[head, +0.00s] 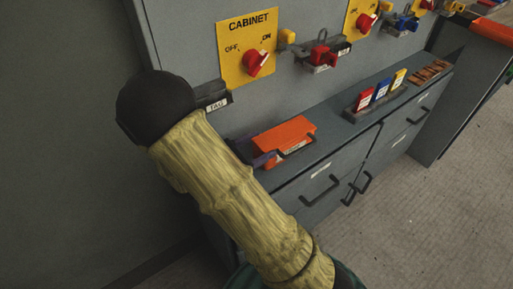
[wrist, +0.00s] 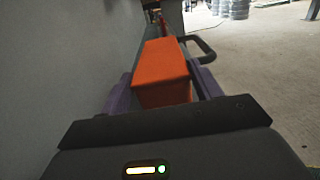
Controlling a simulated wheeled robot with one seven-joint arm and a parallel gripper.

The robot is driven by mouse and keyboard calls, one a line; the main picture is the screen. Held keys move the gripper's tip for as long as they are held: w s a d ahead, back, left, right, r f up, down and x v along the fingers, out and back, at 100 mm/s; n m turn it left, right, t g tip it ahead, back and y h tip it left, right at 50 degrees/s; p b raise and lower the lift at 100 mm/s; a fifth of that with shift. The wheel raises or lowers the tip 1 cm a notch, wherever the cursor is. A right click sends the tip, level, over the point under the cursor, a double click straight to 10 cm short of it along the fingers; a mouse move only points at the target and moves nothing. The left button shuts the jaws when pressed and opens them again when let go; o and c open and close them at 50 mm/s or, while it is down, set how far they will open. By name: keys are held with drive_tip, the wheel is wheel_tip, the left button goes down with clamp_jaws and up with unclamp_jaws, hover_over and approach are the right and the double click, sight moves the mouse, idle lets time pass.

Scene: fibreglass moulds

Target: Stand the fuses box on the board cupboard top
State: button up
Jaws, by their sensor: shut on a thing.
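The fuses box, an orange block with a white label on its front (head: 285,132), is at the near left end of the grey board cupboard top (head: 337,131). My gripper (head: 268,160) is shut on it, and a purple finger shows at its near left end. In the wrist view, the orange box (wrist: 163,72) lies between the two purple fingers of my gripper (wrist: 165,88) and points away from the camera. The box looks level. I cannot tell whether its underside touches the cupboard top. My arm hides part of the cupboard's left end.
A rack with red, blue and yellow tags (head: 380,93) stands further right on the top, with brown pieces (head: 430,71) beyond. Yellow switch plates with red knobs (head: 247,45) and lockout devices (head: 322,55) are on the panel behind. Drawer handles (head: 320,190) jut out in front.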

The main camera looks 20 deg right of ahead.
drive_tip(key=shift+a+f, duration=0.2)
drive_tip(key=o, duration=1.6)
drive_tip(key=shift+a, duration=0.15)
drive_tip(key=shift+r, duration=0.2)
drive_tip(key=shift+s+a, duration=0.1)
drive_tip(key=shift+a, duration=0.2)
drive_tip(key=p+v, duration=0.2)
drive_tip(key=v, duration=0.9)
drive_tip(key=shift+a, duration=0.1)
drive_tip(key=shift+s+f, duration=0.1)
